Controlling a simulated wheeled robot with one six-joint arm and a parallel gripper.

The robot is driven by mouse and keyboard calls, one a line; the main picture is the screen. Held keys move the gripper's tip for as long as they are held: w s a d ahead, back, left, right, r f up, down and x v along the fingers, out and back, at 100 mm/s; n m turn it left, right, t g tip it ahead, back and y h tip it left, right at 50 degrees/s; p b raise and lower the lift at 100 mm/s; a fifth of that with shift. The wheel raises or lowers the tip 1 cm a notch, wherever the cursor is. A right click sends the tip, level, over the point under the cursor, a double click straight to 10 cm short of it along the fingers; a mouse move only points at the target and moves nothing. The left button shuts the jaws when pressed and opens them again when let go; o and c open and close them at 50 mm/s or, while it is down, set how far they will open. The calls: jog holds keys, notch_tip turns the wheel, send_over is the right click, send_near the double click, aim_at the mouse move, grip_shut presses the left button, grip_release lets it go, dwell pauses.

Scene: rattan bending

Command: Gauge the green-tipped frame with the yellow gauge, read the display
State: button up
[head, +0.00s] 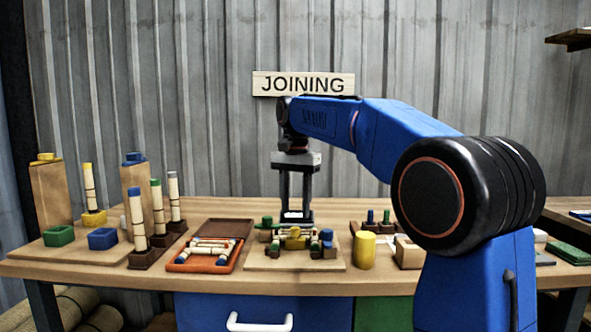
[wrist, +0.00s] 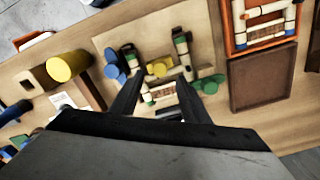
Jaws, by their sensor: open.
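My gripper (head: 296,212) points down, open, over the wooden jig board (head: 262,264) at the table's middle. In the wrist view its two fingers (wrist: 157,82) stand either side of a pale rattan piece with dark bindings (wrist: 160,93); I cannot tell whether they touch it. Green-tipped and blue-tipped parts stand on the board, with a small yellow piece (wrist: 159,68) between them. A yellow cylinder (head: 365,250) stands right of the board and shows in the wrist view (wrist: 68,66). I cannot tell which yellow thing is the gauge. No display reading is legible.
An orange tray (head: 180,267) with a rattan frame lies left of the board, its brown lid (head: 222,228) behind. Tall rattan poles in brown holders (head: 152,258) stand further left. A beige block (head: 408,253) sits right of the yellow cylinder. A JOINING sign (head: 304,84) hangs behind.

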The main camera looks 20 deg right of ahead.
notch_tip(320, 180, up, 12)
dwell(0.4)
jog(key=s+d+f+n+t, duration=0.1)
jog(key=s+d+f+n, duration=0.15)
jog(key=s+f, duration=0.6)
jog(key=s+d+f+n+t, duration=0.25)
jog(key=s+f, duration=0.35)
jog(key=s, duration=0.6)
jog(key=s+f+n, duration=0.2)
jog(key=s+f, duration=0.6)
jog(key=f, duration=0.3)
jog(key=s+d+f+n+t, duration=0.1)
jog(key=s+f+n, duration=0.1)
jog(key=s+f, duration=0.6)
notch_tip(320, 180, down, 3)
jog(key=shift+s, duration=0.15)
